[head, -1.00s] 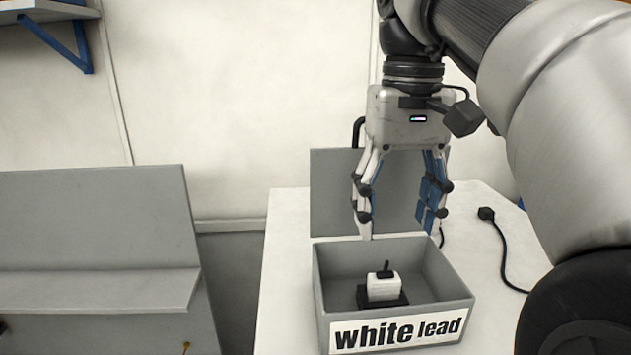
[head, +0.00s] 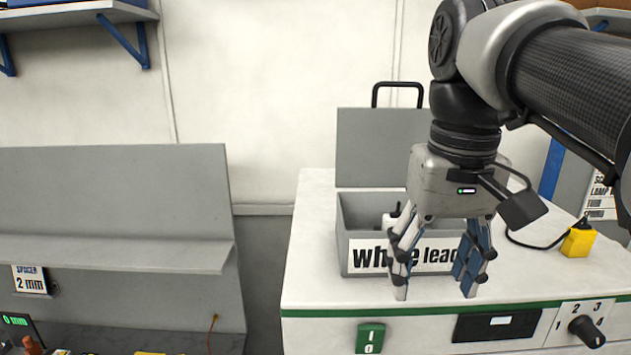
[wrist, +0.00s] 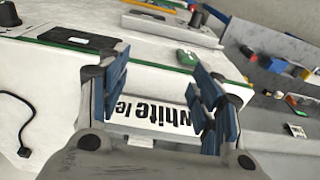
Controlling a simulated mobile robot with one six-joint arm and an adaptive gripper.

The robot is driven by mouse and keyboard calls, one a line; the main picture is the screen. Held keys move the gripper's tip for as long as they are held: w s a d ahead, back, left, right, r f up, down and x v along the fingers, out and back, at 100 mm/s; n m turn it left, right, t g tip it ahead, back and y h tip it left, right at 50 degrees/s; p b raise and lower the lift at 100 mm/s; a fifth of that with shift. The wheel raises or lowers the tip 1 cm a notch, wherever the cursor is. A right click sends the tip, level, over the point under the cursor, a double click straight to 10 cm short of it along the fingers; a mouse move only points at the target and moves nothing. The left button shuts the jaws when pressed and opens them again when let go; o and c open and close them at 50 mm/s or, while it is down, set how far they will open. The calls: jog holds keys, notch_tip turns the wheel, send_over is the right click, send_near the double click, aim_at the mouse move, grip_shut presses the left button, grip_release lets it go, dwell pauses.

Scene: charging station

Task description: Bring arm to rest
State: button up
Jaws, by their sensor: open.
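My gripper (head: 435,290) is open and empty, pointing down in front of the grey box labelled "white lead" (head: 360,230). Its fingers cover part of the label in the head view. In the wrist view my gripper (wrist: 163,110) shows its two blue-padded fingers apart, with the white label (wrist: 150,112) seen between and beyond them. The box stands open on the white cabinet top, its lid raised at the back. A small white piece (head: 391,219) shows inside the box, mostly hidden by the front wall and my gripper.
The white cabinet (head: 310,270) has a green switch (head: 370,338), a display and a numbered dial (head: 587,331) on its front. A grey panel with a ledge (head: 120,250) stands at the left, with a gap between.

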jog(key=s+f+t+b, duration=0.1)
jog(key=s+f+b, duration=0.3)
jog(key=f, duration=0.9)
jog(key=s+f+t+b, duration=0.1)
jog(key=s+f+b, duration=0.3)
jog(key=f+b, duration=0.5)
jog(key=s+f+t+b, duration=0.1)
jog(key=s+f+b, duration=0.4)
jog(key=f, duration=1.3)
jog(key=shift+f+t+b, duration=0.25)
jog(key=shift+t+b, duration=0.15)
jog(key=shift+b, duration=0.25)
